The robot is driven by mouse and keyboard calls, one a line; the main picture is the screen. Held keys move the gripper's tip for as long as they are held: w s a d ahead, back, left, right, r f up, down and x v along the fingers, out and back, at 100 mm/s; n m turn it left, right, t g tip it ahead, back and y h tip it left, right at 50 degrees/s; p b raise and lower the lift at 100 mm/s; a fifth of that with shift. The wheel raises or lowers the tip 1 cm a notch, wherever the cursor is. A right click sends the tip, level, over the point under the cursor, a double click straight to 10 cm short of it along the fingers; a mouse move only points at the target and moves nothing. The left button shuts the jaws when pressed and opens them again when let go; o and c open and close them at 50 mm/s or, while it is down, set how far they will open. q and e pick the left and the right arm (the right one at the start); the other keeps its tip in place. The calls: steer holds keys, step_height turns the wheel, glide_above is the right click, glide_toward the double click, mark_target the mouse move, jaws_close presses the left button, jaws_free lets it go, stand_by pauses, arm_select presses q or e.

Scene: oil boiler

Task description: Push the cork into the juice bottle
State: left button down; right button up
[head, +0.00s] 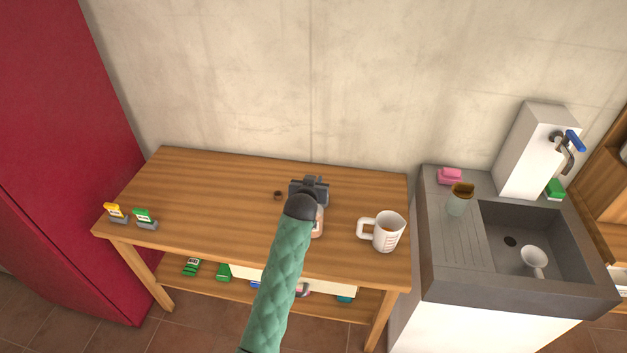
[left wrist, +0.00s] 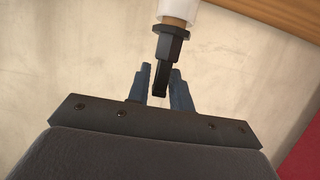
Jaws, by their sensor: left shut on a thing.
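My left gripper (head: 310,188) is over the wooden table, at the end of the green-sleeved arm. In the left wrist view its two blue fingers (left wrist: 162,80) are shut on a black piece with a hexagonal head (left wrist: 168,45). Beyond that head is a whitish and brown thing (left wrist: 177,12), cut off by the frame; I cannot tell whether it is the bottle. A pinkish object (head: 319,222), possibly the juice bottle, is mostly hidden behind my arm. A small brown object (head: 278,195), possibly the cork, lies on the table left of the gripper. My right gripper is not in view.
A white mug (head: 387,232) stands at the table's right (head: 220,190). Yellow (head: 116,212) and green (head: 146,218) items sit at its left front. A sink (head: 510,240) is to the right, with a glass (head: 457,202) on its drainer. The left table top is mostly clear.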

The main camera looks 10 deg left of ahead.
arm_select(q)
steer(key=shift+f, duration=0.35)
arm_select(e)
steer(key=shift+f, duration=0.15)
arm_select(q)
steer(key=c, duration=1.4)
jaws_free()
steer(key=shift+o, duration=1.2)
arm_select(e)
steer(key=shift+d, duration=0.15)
arm_select(q)
steer(key=shift+s+b, duration=0.5)
steer(key=shift+s, duration=0.05)
steer(key=b+v, duration=0.3)
steer(key=v, duration=0.3)
steer(key=shift+s+r, duration=0.3)
steer(key=shift+r, duration=0.05)
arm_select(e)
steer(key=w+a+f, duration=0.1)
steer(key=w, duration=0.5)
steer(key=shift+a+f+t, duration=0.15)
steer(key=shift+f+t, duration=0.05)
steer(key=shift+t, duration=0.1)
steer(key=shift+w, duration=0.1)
